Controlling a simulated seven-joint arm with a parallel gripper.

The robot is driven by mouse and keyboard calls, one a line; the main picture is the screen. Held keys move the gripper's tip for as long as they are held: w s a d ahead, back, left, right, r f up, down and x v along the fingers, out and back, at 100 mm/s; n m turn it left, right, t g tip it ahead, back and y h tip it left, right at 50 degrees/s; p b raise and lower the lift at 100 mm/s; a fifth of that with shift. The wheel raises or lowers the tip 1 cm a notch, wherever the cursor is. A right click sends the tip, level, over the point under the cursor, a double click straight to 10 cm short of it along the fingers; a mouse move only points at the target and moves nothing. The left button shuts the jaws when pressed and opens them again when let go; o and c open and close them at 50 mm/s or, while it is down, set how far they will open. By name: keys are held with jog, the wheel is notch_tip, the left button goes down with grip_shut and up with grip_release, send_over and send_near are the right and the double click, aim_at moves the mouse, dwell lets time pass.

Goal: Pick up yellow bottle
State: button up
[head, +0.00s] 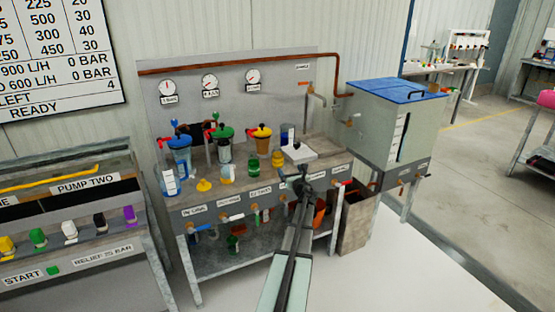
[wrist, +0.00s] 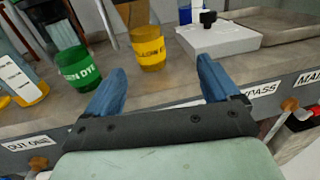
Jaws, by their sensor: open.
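The yellow bottle (wrist: 148,48) stands upright on the bench top in the wrist view, with a dark-lettered label and an orange-toned body. In the head view it shows small (head: 277,158), right of the green bottle. My gripper (wrist: 160,80) is open with two blue fingers pointing toward the bench. The bottle stands beyond the fingertips, between them and nearer the left finger, and apart from both. The gap between the fingers is empty. In the head view my gripper (head: 303,184) is at the front edge of the bench.
A green bottle (wrist: 74,66) stands just left of the yellow one. A grey box (wrist: 218,38) with a black knob sits to the right. Labelled taps line the bench front (head: 255,207). A blue-lidded tank (head: 385,120) stands right of the bench.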

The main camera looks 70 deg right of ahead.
aim_at(281, 160)
jog(key=shift+n+t+y, duration=0.3)
jog(key=shift+t, duration=0.3)
jog(key=x, duration=0.8)
jog(key=shift+w, duration=0.5)
jog(key=shift+r+x, duration=0.1)
jog(key=shift+x, duration=1.35)
jog(key=shift+r+x, duration=0.15)
jog(key=shift+x, duration=1.35)
jog(key=shift+w+a, duration=0.2)
jog(key=c, duration=1.2)
